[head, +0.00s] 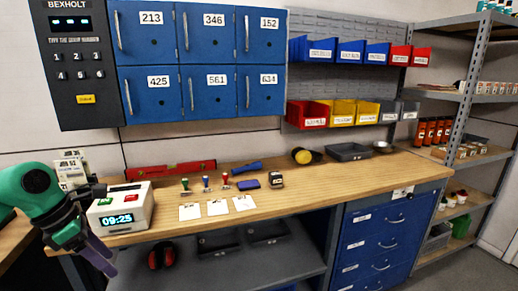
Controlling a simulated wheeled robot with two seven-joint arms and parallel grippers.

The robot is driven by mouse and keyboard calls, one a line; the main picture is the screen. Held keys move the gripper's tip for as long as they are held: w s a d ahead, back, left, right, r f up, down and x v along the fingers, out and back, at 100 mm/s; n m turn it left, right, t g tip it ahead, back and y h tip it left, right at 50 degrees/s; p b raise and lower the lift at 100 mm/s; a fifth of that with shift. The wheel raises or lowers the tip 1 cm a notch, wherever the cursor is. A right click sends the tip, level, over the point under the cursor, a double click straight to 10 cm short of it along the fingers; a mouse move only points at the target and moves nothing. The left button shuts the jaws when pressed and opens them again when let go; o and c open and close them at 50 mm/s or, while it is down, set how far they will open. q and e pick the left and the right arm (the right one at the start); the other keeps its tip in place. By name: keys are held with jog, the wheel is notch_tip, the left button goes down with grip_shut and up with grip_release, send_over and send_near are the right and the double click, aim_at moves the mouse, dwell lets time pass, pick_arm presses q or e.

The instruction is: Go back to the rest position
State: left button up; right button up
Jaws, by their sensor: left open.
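My left arm comes in from the left, green and black, and ends in my left gripper (98,257) with purple fingers pointing down and to the right. The gripper is open, and I see nothing between its fingers. It hangs low at the left, in front of the workbench's left end and just below a white time clock (135,204) that reads 09:25. Whether it touches the clock or the bench edge cannot be told. My right gripper is out of view.
The wooden workbench (330,187) carries several stamps, white cards (217,207), a red level (170,170) and a dark tray (348,152). Blue lockers (150,48) and bins hang above. Blue drawers (385,240) stand below right, beside a metal shelf rack (462,95).

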pick_arm(q)
jog(key=w+d+f+n+t+h, duration=0.4)
jog(key=w+d+f+n+h, duration=0.4)
jog(key=w+d, duration=0.3)
jog(key=w+a+f+n+t+y, duration=0.1)
jog(key=a+f+n+t+y, duration=0.25)
jog(key=f+n, duration=0.75)
jog(key=a+f+n+t+y, duration=0.35)
jog(key=f+n, duration=0.45)
jog(key=f, duration=0.5)
jog(key=s+a+f+n+g+y, duration=0.2)
jog(key=s+f+n+g+y, duration=0.3)
jog(key=s+f+n, duration=1.15)
jog(key=s+d+f+g, duration=0.2)
jog(key=s+f, duration=0.2)
jog(key=s, duration=0.5)
jog(key=s+d+f+g, duration=0.2)
jog(key=s+f, duration=0.3)
jog(key=s, duration=0.4)
jog(key=s+d+f+g, duration=0.2)
jog(key=s+f, duration=0.3)
jog(key=s, duration=0.4)
jog(key=shift+s+g+h, duration=0.15)
jog(key=shift+g+h, duration=0.25)
jog(key=shift+g, duration=0.2)
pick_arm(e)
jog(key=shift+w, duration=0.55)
